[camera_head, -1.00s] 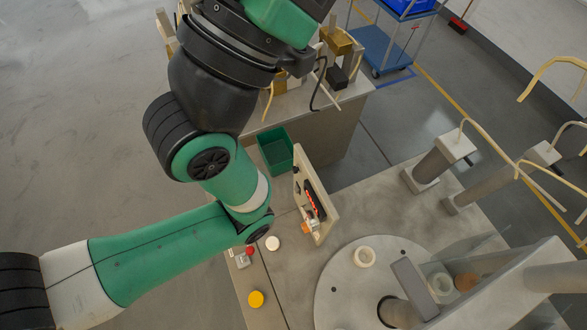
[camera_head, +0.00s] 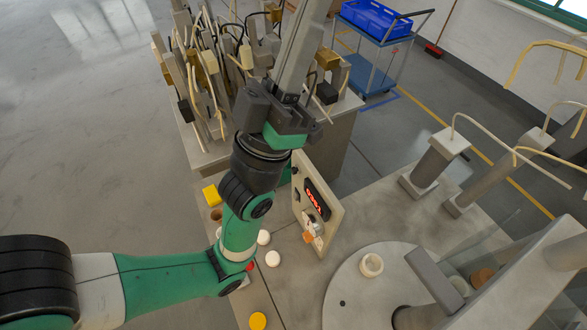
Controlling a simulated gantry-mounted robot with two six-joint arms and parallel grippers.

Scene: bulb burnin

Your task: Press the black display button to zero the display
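The display (camera_head: 316,199) is a dark window with glowing red digits, set in an upright beige panel (camera_head: 326,234) on the bench. The digits look like 0362, but they are small. Small dark spots show on the panel's left side (camera_head: 296,196); I cannot tell whether one is the black button. My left arm comes in from the left and bends up beside the panel. My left gripper (camera_head: 284,108) is dark grey, above and left of the display and apart from it in the picture. Its fingertips are not clearly shown. My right gripper is not in view.
White discs (camera_head: 273,258), a red button (camera_head: 250,266) and a yellow button (camera_head: 258,321) are near the bench's left edge. A round plate (camera_head: 360,290) with a white ring (camera_head: 371,265) is at right. A cluttered rack stands behind.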

